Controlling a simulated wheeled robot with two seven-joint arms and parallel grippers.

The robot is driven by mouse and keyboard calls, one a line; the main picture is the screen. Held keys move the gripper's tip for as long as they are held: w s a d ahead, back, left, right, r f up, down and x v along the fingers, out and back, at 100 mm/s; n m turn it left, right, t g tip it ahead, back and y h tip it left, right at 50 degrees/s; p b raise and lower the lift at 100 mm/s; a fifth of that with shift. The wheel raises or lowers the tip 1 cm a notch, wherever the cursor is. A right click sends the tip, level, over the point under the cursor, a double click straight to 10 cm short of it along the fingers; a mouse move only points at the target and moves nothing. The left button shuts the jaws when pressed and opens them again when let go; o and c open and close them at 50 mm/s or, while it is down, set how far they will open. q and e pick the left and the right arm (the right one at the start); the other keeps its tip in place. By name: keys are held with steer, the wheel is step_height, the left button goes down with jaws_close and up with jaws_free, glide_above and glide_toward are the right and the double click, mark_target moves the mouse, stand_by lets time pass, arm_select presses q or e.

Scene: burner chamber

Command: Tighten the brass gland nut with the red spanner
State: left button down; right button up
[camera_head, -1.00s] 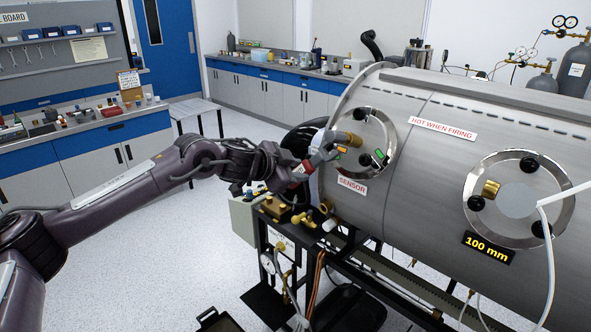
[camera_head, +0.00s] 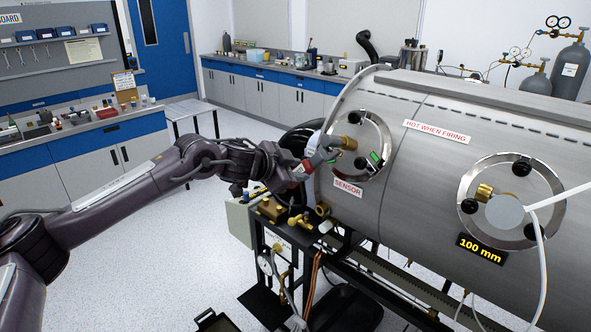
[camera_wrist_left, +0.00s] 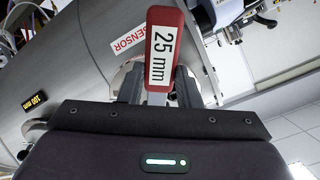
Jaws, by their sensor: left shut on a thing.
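My left gripper (camera_head: 304,168) is shut on the red spanner, whose red handle also shows in the left wrist view (camera_wrist_left: 164,50) with a "25 mm" label. The spanner's grey head (camera_head: 325,146) reaches to the brass gland nut (camera_head: 348,143) on the port above the "SENSOR" label. The head overlaps the nut's left end in the head view; I cannot tell whether its jaw is seated around the nut. The spanner's head is hidden in the wrist view. My right gripper is not in view.
The steel chamber (camera_head: 420,190) fills the right side. Its nearer port has another brass fitting (camera_head: 484,191), a white tube and a "100 mm" display (camera_head: 482,249). Brass valves (camera_head: 272,208) stand on the black frame below my gripper. The floor at left is open.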

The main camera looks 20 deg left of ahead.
arm_select(q)
steer(key=shift+w+d+r+p, duration=0.15)
steer(key=shift+d+r+p, duration=0.7)
steer(key=shift+r+p, duration=0.25)
stand_by(1.1)
steer(key=shift+f, duration=0.1)
steer(key=shift+w+a+r+m, duration=0.55)
steer(key=shift+a+m, duration=0.05)
steer(key=shift+m, duration=0.6)
steer(key=shift+w+a+r+m, duration=0.4)
steer(key=shift+w+r+m, duration=0.2)
steer(key=shift+m, duration=0.6)
steer(key=shift+r, duration=0.15)
